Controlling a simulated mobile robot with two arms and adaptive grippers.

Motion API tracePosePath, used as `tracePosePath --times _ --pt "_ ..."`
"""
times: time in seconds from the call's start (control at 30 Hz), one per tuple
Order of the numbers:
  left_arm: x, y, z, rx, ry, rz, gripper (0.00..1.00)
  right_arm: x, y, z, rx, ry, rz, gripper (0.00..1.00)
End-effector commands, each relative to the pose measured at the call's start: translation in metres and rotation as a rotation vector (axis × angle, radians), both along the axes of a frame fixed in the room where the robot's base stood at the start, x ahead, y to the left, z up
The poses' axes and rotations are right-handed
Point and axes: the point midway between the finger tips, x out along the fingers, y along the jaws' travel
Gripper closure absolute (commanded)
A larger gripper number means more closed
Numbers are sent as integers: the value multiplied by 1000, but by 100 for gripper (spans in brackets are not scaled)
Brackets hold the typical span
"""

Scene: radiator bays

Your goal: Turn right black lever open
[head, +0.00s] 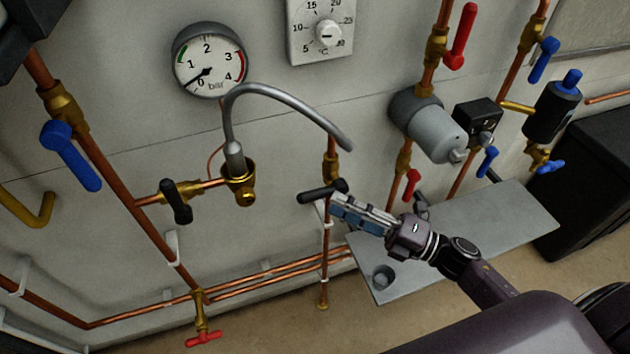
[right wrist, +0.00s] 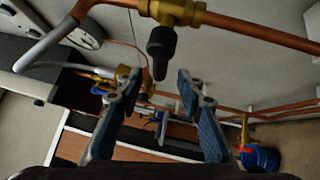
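The right black lever (head: 318,193) sits on a brass valve in a vertical copper pipe, left of the grey plate. It lies crosswise to that pipe. My right gripper (head: 338,203) is at the lever's right end. In the right wrist view the black lever (right wrist: 161,52) points toward my right gripper (right wrist: 157,82), its end between the two spread blue-padded fingers, with a visible gap on each side. I see no contact. My left gripper is not in view.
A grey hose (head: 290,96) arches from a brass fitting toward the right black lever's pipe. A pressure gauge (head: 208,62) and a thermostat (head: 320,28) are above. A grey plate (head: 470,235) lies below right. Red and blue levers and a grey pump (head: 430,125) stand at the right.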

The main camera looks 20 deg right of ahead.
Motion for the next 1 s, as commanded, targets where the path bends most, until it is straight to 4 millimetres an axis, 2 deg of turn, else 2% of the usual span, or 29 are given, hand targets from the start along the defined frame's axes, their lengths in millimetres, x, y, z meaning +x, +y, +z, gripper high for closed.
tracePosePath --times 0.2,0.4,0.6,0.77,1.0 --pt "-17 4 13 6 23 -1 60 25 26 9 2 -1 -3 66" --pt "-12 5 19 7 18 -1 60 41 43 10 2 1 -3 66" --pt "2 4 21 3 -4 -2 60 46 48 9 1 2 -4 66" --pt "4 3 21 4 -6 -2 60 45 48 9 2 3 -4 66" --pt "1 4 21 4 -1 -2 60 45 48 9 1 4 -4 91"
